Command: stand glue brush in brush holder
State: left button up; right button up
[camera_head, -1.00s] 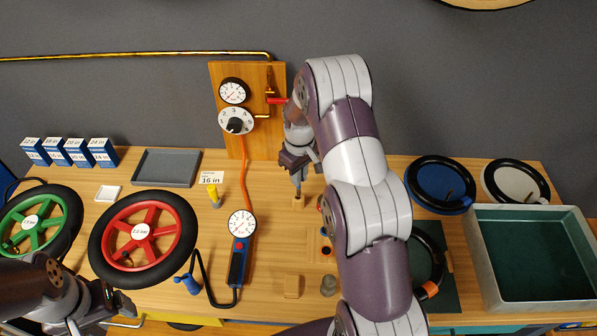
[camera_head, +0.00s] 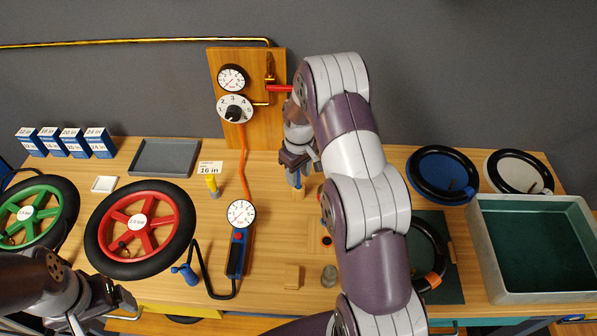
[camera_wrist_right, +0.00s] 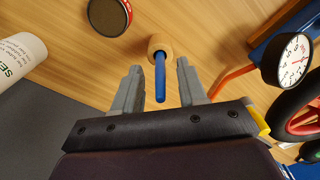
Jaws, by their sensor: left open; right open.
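The glue brush shows as a blue handle (camera_wrist_right: 160,82) in the right wrist view, with its lower end in a round wooden brush holder (camera_wrist_right: 158,46). The handle rises toward the camera and looks about upright. In the head view the blue handle (camera_head: 297,179) shows below my right gripper (camera_head: 299,165), over the small wooden holder (camera_head: 297,194). My right gripper (camera_wrist_right: 158,82) is open, its fingers on either side of the handle with a gap at each side. The bristles are hidden. My left gripper (camera_head: 108,308) is open at the lower left, away from the brush.
A round tin (camera_wrist_right: 110,14) and white bottle (camera_wrist_right: 22,62) lie near the holder in the wrist view. The gauge tool (camera_head: 240,215) and red wheel (camera_head: 139,222) are left. A green-lined tray (camera_head: 535,250) stands right. My right arm hides part of the bench.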

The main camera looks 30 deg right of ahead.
notch_tip(320, 180, up, 10)
jog(key=b, duration=0.3)
jog(key=shift+s+r, duration=0.1)
jog(key=shift+r, duration=0.05)
jog(key=shift+r+p, duration=0.8)
jog(key=shift+r, duration=0.4)
jog(key=shift+f+m, duration=0.6)
jog(key=s+a+f+b, duration=0.1)
jog(key=s+a, duration=0.5)
jog(key=s, duration=0.3)
jog(key=s+a+f+m+t+b, duration=0.1)
jog(key=s+a+f, duration=0.1)
jog(key=s+a, duration=0.4)
jog(key=s, duration=0.4)
jog(key=shift+s+f+m, duration=0.2)
jog(key=shift+s+m, duration=0.1)
